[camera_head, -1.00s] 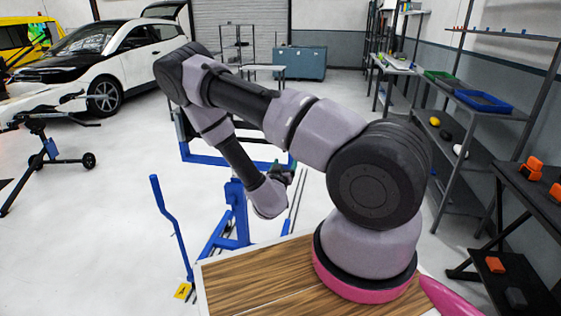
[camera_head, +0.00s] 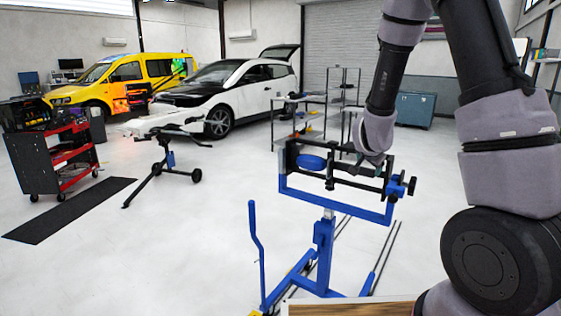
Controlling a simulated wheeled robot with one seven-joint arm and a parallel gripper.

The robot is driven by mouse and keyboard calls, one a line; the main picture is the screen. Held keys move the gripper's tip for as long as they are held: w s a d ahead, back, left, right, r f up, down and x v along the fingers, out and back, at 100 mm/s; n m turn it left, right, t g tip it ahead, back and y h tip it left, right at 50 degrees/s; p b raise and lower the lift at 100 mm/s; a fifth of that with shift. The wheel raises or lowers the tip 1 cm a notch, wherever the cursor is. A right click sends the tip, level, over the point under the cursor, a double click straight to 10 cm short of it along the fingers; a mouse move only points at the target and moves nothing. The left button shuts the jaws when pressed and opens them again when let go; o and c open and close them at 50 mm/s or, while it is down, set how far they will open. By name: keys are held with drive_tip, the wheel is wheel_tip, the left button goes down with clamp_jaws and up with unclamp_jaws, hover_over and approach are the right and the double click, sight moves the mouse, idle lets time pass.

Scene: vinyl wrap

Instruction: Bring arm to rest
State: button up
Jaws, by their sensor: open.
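My arm rises along the right side of the head view, bends out of frame at the top, and its forearm comes back down. My gripper (camera_head: 368,162) hangs at the end of the pale wrist. It is small and dark, and partly lost against the black bars of the blue stand (camera_head: 324,237). I see nothing held in it, and its jaws are open. I cannot tell whether it touches the stand or is only in line with it.
A wooden top (camera_head: 350,309) shows at the bottom edge. A folding work stand (camera_head: 165,160), a red tool cart (camera_head: 65,160) and a black mat (camera_head: 70,208) are at left. A white car (camera_head: 235,95) and yellow van (camera_head: 120,80) stand behind. Open floor lies between.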

drive_tip(key=s+a+r+n+y, duration=0.2)
drive_tip(key=s+a+r+y, duration=0.15)
drive_tip(key=r, duration=0.75)
drive_tip(key=s+r+n, duration=0.1)
drive_tip(key=s+r, duration=0.3)
drive_tip(key=s, duration=0.4)
drive_tip(key=s+r+n+g+y, duration=0.1)
drive_tip(key=s+r, duration=0.3)
drive_tip(key=s, duration=0.4)
drive_tip(key=s+r+n+g+y, duration=0.1)
drive_tip(key=s+r, duration=0.3)
drive_tip(key=s, duration=0.4)
drive_tip(key=shift+s+r+n, duration=0.15)
drive_tip(key=shift+s+n, duration=0.15)
drive_tip(key=shift+n, duration=0.5)
